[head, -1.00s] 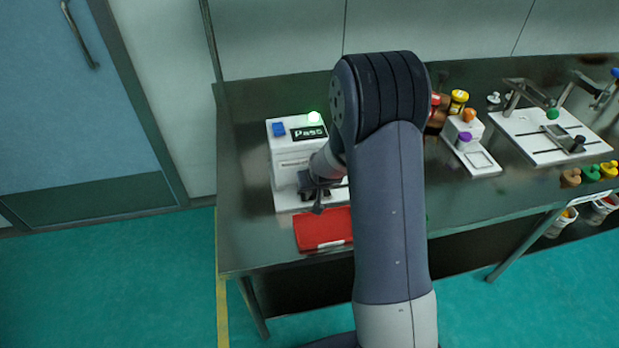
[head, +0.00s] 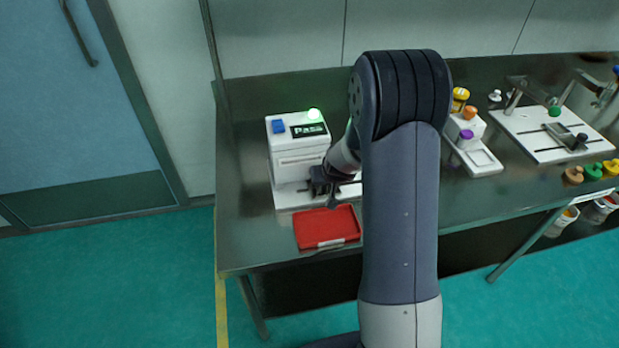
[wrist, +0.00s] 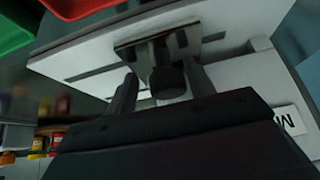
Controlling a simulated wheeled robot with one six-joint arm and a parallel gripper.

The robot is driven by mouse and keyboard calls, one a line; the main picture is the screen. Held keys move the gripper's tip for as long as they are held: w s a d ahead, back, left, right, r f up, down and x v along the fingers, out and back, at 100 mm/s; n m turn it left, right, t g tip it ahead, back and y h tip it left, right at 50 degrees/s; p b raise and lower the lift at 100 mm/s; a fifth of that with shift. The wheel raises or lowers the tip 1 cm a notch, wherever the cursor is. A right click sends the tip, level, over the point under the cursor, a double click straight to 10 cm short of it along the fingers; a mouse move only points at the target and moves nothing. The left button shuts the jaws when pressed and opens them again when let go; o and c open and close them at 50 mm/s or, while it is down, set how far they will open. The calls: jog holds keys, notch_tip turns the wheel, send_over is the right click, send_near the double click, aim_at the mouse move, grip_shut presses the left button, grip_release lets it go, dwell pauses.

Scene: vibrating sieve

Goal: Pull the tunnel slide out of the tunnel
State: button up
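The white box-shaped machine (head: 296,160), with a lit "Pass" display, stands on the left of the table on a white base; I take it to be the tunnel. My gripper (head: 328,192) is low at its front right, above the white base. In the wrist view, a small plate (wrist: 135,53) with a dark knob (wrist: 168,82) lies over the white board (wrist: 85,52); I take it to be the slide. My gripper's fingers (wrist: 162,92) stand on either side of the knob, with gaps visible. In the head view my arm hides part of the base and the slide cannot be made out.
A red tray (head: 328,224) lies in front of the machine near the table edge. To the right stand a small white stand (head: 480,160) with coloured knobs and a white slotted board (head: 540,125). Several coloured knobs lie at the right edge.

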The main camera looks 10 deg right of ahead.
jog(key=shift+d+f+b, duration=0.15)
jog(key=shift+d+b, duration=2.15)
jog(key=shift+b, duration=0.45)
jog(key=shift+d+b, duration=1.85)
jog(key=shift+d, duration=0.95)
jog(key=shift+o, duration=0.2)
jog(key=o, duration=1)
jog(key=shift+o, duration=0.2)
jog(key=shift+r, duration=0.25)
jog(key=p+v, duration=0.3)
jog(key=v, duration=0.6)
